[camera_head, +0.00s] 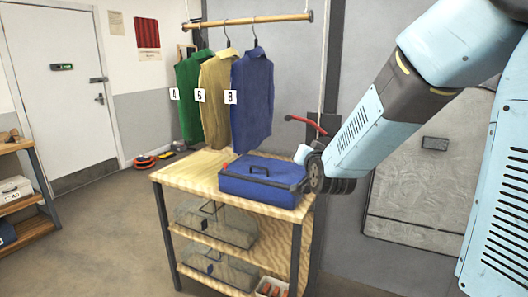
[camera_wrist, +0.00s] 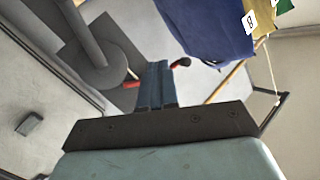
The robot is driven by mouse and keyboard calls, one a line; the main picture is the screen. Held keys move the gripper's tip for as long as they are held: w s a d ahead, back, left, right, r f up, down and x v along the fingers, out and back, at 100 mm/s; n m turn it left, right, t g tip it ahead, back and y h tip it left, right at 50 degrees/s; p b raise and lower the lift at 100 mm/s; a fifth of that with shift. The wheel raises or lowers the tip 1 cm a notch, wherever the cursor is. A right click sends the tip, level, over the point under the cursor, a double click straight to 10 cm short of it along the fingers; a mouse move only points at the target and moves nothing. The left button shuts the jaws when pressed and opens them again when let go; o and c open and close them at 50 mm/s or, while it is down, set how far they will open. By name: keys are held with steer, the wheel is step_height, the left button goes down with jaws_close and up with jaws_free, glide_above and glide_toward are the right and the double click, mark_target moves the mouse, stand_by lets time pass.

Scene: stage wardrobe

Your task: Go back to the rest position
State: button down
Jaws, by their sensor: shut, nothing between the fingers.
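My gripper (camera_wrist: 157,68) shows in the wrist view with its two fingers together and nothing between them. In the head view my arm comes in from the upper right and its wrist end is over the right end of the wooden shelf unit (camera_head: 192,174), beside a blue case (camera_head: 262,180). The fingertips cannot be made out there. In the wrist view a red bar with a dark end (camera_wrist: 180,63) shows beside and behind the fingers; I cannot tell whether they touch it.
Green (camera_head: 188,98), yellow (camera_head: 217,100) and blue (camera_head: 252,100) garments hang from a wooden rail (camera_head: 250,19) left of my arm. Clear boxes (camera_head: 215,222) stand on the lower shelves. A framed panel (camera_head: 425,180) is on the right. Floor at left is open.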

steer(key=s+d+n+g, duration=0.1)
steer(key=s+d+g, duration=0.2)
steer(key=s, duration=0.7)
steer(key=s+d+r+n+g+h, duration=0.1)
steer(key=s+d+g, duration=0.3)
steer(key=s, duration=0.6)
steer(key=s+d+n+g+h, duration=0.1)
steer(key=s+d+g, duration=0.3)
steer(key=s, duration=0.6)
steer(key=shift+s+d+r+n, duration=0.15)
steer(key=shift+d+r+n, duration=0.05)
steer(key=shift+d+n, duration=0.15)
